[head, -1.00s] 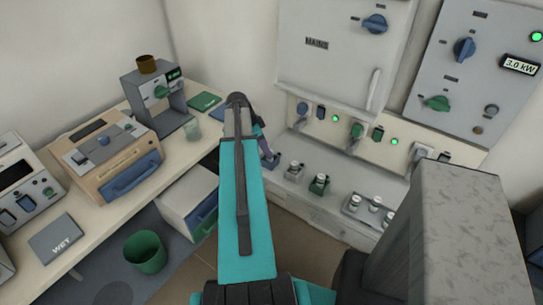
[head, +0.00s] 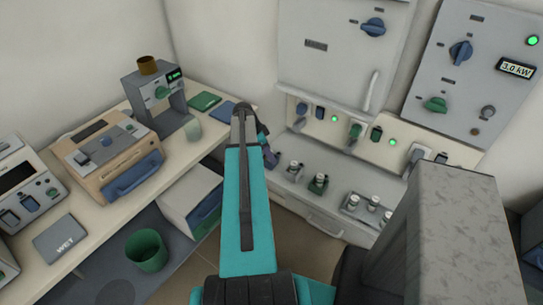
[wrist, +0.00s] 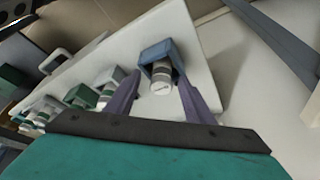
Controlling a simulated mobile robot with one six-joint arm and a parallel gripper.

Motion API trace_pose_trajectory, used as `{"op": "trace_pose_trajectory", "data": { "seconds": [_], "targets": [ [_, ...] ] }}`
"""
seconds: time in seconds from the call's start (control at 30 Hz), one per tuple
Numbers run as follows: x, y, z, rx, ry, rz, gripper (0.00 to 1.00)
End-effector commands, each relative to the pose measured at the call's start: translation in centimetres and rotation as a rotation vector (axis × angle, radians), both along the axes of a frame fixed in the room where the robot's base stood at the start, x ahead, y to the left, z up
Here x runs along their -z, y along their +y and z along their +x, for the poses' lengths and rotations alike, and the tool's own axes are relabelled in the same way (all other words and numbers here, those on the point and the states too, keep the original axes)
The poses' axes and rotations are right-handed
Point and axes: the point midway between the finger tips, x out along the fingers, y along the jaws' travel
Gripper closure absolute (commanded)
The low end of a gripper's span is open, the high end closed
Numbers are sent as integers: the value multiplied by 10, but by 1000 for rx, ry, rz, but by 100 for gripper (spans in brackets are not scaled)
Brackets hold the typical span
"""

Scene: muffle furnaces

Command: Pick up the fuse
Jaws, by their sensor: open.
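A fuse (wrist: 162,77), a white and grey cylinder with a metal end, sits in a blue holder (wrist: 155,50) in the wrist view. My gripper (wrist: 161,84) is open, with one purple finger on each side of the fuse; I cannot tell whether they touch it. In the head view my arm hides most of the gripper and this fuse. Two similar fuses stand to the right in the head view, in a grey holder (head: 292,173) and a green holder (head: 318,185).
A tray (head: 350,211) with several white-capped pieces lies farther right on the ledge. Wall panels with switches (head: 373,27) and a handle rise behind. On the left, a bench carries a tan machine (head: 105,160); a green bin (head: 146,250) stands on the floor.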

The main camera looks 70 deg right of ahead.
Motion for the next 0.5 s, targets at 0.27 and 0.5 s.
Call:
{"op": "trace_pose_trajectory", "data": {
  "seconds": [0.27, 0.5],
  "targets": [
    [0, 0, 0, -1, 0, 0, 65],
    [0, 0, 1, -1, 0, 0, 97]
  ]
}}
